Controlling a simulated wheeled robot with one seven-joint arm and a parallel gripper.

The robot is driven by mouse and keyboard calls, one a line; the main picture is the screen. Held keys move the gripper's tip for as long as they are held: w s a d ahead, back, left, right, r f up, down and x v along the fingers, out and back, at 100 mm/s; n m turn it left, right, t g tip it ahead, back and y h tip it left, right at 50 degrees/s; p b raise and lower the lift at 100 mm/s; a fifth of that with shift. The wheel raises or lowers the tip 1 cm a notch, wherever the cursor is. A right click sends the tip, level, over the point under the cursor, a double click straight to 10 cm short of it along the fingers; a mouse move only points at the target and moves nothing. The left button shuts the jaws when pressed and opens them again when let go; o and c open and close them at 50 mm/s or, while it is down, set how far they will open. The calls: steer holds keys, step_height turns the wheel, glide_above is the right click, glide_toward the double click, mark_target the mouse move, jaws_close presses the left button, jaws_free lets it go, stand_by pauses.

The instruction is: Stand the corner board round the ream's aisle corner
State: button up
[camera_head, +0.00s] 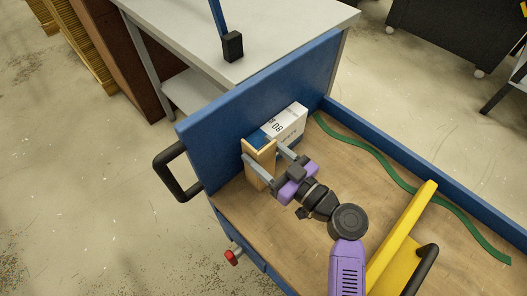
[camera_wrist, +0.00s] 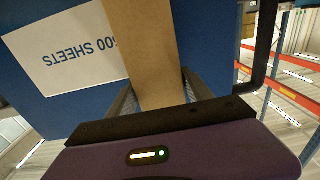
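The ream (camera_head: 286,124), blue and white wrapped, stands on the cart deck against the blue end panel. Its label (camera_wrist: 65,50) reads "500 SHEETS", upside down in the wrist view. The tan corner board (camera_head: 260,161) stands roughly upright at the ream's near-left corner. Whether the board's inner faces touch the ream is hidden.
The blue end panel (camera_head: 262,88) rises behind the ream, with a black handle (camera_head: 172,180) at left. A green strap (camera_head: 375,155) and a yellow tool (camera_head: 405,240) lie on the wooden deck. A grey table (camera_head: 270,30) stands beyond the panel.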

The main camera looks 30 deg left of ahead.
steer(key=shift+o, duration=0.2)
steer(key=shift+d+f, duration=0.2)
steer(key=shift+f, duration=0.35)
steer(key=shift+w+r+p, duration=0.1)
steer(key=shift+r+p, duration=0.4)
steer(key=shift+p, duration=0.5)
steer(key=shift+d+r, duration=0.1)
steer(key=shift+d, duration=0.1)
steer(key=b+v, duration=0.1)
steer(key=v, duration=1)
steer(key=shift+d+r, duration=0.15)
steer(key=shift+r, duration=0.15)
